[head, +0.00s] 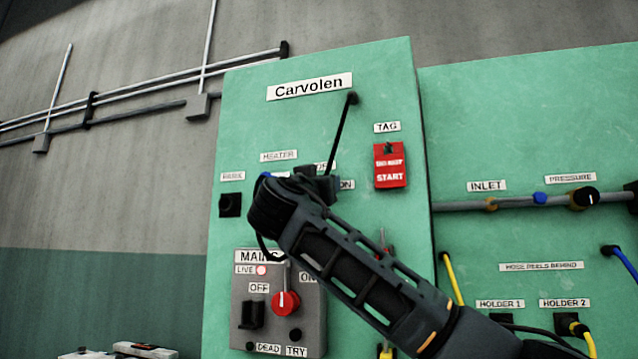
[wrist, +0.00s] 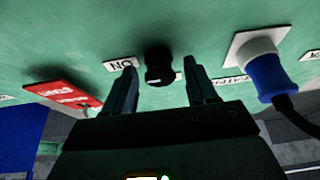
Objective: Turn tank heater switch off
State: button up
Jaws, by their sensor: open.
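The heater switch is a black rotary knob (wrist: 159,66) on the green panel, seen in the wrist view between my two fingertips. My gripper (wrist: 160,76) is open, with one finger on each side of the knob and a visible gap on both sides. An ON label (wrist: 120,64) is beside the left finger; another label behind the knob is partly hidden. In the head view, the HEATER label (head: 279,156) is on the green cabinet (head: 385,75). My gripper (head: 318,186) is just below it, and my wrist and gripper largely hide the switch.
A red START tag (head: 390,167) hangs right of my gripper. A grey MAINS box (head: 310,335) with a red knob (head: 285,303) is below. A blue plug (wrist: 265,78) sticks out close to the right finger. Pipework (head: 520,200) and hoses are at right.

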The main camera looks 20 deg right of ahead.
jog(key=shift+c, duration=0.3)
jog(key=c, duration=1)
jog(key=shift+f+n+y, duration=0.15)
jog(key=shift+n+y, duration=0.15)
jog(key=shift+n, duration=0.2)
jog(key=n+y+p, duration=0.3)
jog(key=n+p, duration=0.2)
jog(key=n, duration=0.2)
jog(key=n+y+p, duration=0.2)
jog(key=n+p, duration=0.3)
jog(key=n, duration=0.2)
jog(key=n+y+p, duration=0.3)
jog(key=n+p, duration=0.2)
jog(key=n, duration=0.2)
jog(key=shift+s+r+g+y, duration=0.1)
jog(key=shift+r+g+y, duration=0.2)
jog(key=shift+f+n, duration=0.1)
jog(key=shift+n, duration=0.3)
